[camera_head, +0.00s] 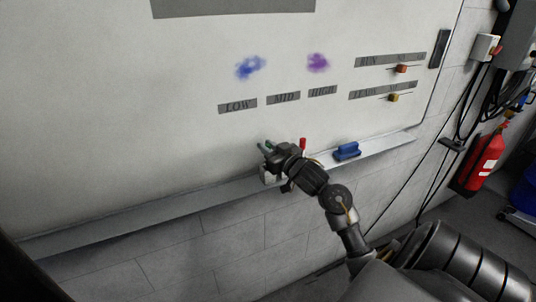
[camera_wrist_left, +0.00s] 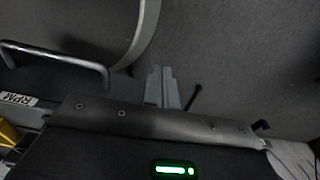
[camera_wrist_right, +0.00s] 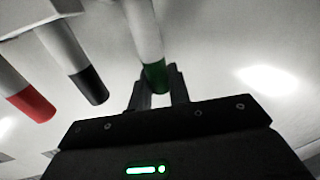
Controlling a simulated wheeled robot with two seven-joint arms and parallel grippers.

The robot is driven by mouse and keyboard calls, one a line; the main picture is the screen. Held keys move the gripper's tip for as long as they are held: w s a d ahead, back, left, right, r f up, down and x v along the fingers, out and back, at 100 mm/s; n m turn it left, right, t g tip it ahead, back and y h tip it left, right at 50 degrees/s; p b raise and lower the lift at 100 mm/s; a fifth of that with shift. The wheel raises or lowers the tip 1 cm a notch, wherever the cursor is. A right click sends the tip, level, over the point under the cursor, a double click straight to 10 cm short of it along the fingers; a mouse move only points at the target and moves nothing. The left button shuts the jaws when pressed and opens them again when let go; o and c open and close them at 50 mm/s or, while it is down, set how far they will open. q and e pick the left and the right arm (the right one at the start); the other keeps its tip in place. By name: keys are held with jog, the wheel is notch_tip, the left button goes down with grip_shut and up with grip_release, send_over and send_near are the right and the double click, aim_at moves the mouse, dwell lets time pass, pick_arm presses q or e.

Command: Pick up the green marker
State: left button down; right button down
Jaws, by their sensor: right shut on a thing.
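The green marker (camera_wrist_right: 154,75) has a white body and a green end in the right wrist view. My right gripper (camera_wrist_right: 160,92) is shut on it, with a finger on each side of the green end. In the head view the right gripper (camera_head: 266,149) is at the whiteboard's tray, and a bit of green (camera_head: 268,144) shows at its fingertips. My left gripper (camera_wrist_left: 161,85) has its fingers together with nothing seen between them, over a dark grey surface.
A black marker (camera_wrist_right: 91,86) and a red marker (camera_wrist_right: 32,103) stand beside the green one. The red one shows in the head view (camera_head: 302,143). A blue eraser (camera_head: 346,151) sits on the tray (camera_head: 150,212). A fire extinguisher (camera_head: 484,160) is at the right.

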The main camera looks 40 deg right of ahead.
notch_tip(320, 180, up, 9)
jog(key=shift+f, duration=0.1)
dwell(0.5)
